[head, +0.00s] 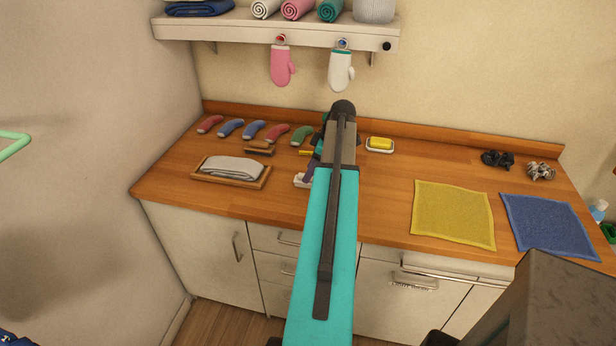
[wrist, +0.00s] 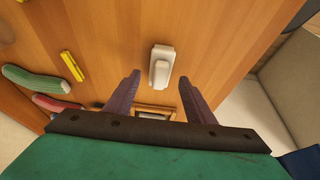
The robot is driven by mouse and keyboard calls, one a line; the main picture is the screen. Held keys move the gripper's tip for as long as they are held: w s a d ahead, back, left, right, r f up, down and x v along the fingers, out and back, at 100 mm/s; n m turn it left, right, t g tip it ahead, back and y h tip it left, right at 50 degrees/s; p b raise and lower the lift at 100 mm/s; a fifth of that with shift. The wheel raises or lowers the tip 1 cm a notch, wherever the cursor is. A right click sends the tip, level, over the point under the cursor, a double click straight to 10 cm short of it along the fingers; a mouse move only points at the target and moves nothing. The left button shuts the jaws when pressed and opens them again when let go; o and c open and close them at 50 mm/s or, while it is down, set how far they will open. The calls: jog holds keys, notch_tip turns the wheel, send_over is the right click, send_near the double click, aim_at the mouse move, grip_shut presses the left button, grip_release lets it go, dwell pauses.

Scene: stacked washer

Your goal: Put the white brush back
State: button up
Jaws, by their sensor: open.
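The white brush (wrist: 161,63) lies on the wooden counter, seen from above in the wrist view as a pale block with a raised grip. In the head view the brush (head: 301,181) shows only in part, beside my arm near the counter's front. My gripper (wrist: 159,80) is open and empty, its two purple fingers spread, pointing toward the brush. The brush shows ahead of the gap between the fingertips; I cannot tell the remaining height. My arm hides most of the gripper in the head view.
A wooden tray with grey cloth (head: 232,168) lies left. A yellow soap (head: 380,143) sits behind on the right. Yellow (head: 453,213) and blue (head: 548,224) cloths lie right. A shelf (head: 270,30) hangs above.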

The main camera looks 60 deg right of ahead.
jog(key=b+v, duration=0.2)
jog(key=v, duration=0.7)
dwell(0.9)
